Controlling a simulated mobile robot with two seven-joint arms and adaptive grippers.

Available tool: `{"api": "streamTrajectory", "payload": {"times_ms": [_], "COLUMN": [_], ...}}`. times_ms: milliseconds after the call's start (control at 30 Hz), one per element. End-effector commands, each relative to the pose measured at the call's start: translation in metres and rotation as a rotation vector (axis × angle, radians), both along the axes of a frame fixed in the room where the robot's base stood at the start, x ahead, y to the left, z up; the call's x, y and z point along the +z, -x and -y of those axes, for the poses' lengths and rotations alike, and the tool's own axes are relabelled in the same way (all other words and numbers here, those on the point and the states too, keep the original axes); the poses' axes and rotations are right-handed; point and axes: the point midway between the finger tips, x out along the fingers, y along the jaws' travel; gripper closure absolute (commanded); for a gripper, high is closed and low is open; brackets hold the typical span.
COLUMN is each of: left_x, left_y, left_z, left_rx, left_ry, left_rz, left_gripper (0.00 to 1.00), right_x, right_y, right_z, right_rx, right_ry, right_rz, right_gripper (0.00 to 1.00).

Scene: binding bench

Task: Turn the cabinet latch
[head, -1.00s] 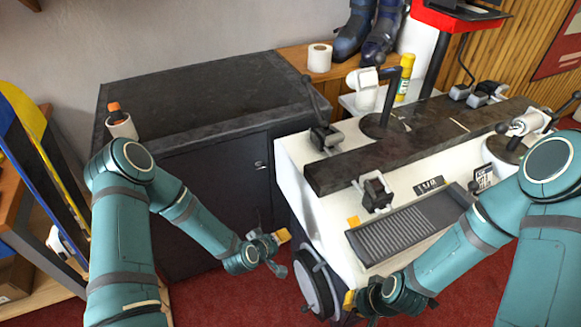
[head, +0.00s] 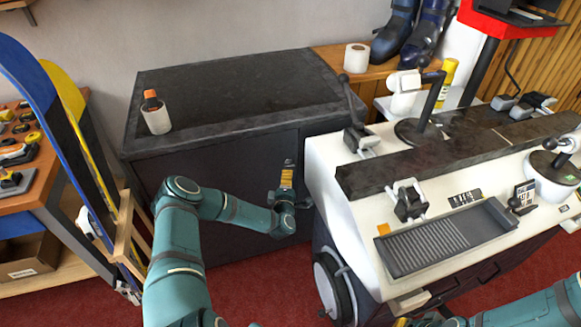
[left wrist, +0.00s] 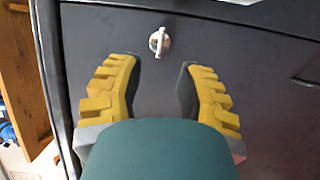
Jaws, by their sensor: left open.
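The cabinet (head: 225,160) is dark grey with a flat door front. Its small silver latch (left wrist: 159,41) shows in the left wrist view as a round plate with a narrow knob, which points roughly up and down in that picture. In the head view the latch (head: 289,162) shows just above my left gripper (head: 286,180). My left gripper is open; in the left wrist view its yellow-padded fingers (left wrist: 160,70) stand either side of the latch's line, short of it, with nothing between them. My right gripper (head: 402,322) is cut off at the bottom edge.
A white bench (head: 330,165) with a ribbed grey tray (head: 440,240) stands right of the cabinet. An orange-capped bottle in a white cup (head: 156,118) stands on the cabinet top. Skis (head: 75,130) lean at left. Red carpet (head: 250,290) is clear in front.

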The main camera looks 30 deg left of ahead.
Motion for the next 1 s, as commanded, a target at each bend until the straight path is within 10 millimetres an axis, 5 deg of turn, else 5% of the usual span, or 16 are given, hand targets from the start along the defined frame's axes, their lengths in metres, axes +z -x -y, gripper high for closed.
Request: {"api": "streamTrajectory", "payload": {"times_ms": [400,867,900,1000], "left_x": [-0.002,-0.001,-0.001,-0.001], "left_y": [-0.062,-0.072,-0.072,-0.072], "left_z": [-0.031,-0.036,-0.036,-0.036], "left_rx": [-0.001,-0.002,-0.002,-0.002], "left_ry": [0.0,0.001,0.0,0.0], "left_rz": [0.0,-0.002,-0.002,-0.002], "left_gripper": [0.63,0.63,0.67,1.0], "right_x": [-0.018,-0.02,-0.02,-0.02], "right_y": [-0.004,-0.004,-0.004,-0.004], "right_z": [0.001,0.001,0.001,0.001], "right_rx": [-0.002,-0.003,-0.003,-0.003], "right_ry": [0.002,0.002,0.002,0.002], "right_rz": [0.009,0.009,0.009,0.009], "right_gripper": [1.0,1.0,1.0,1.0]}}
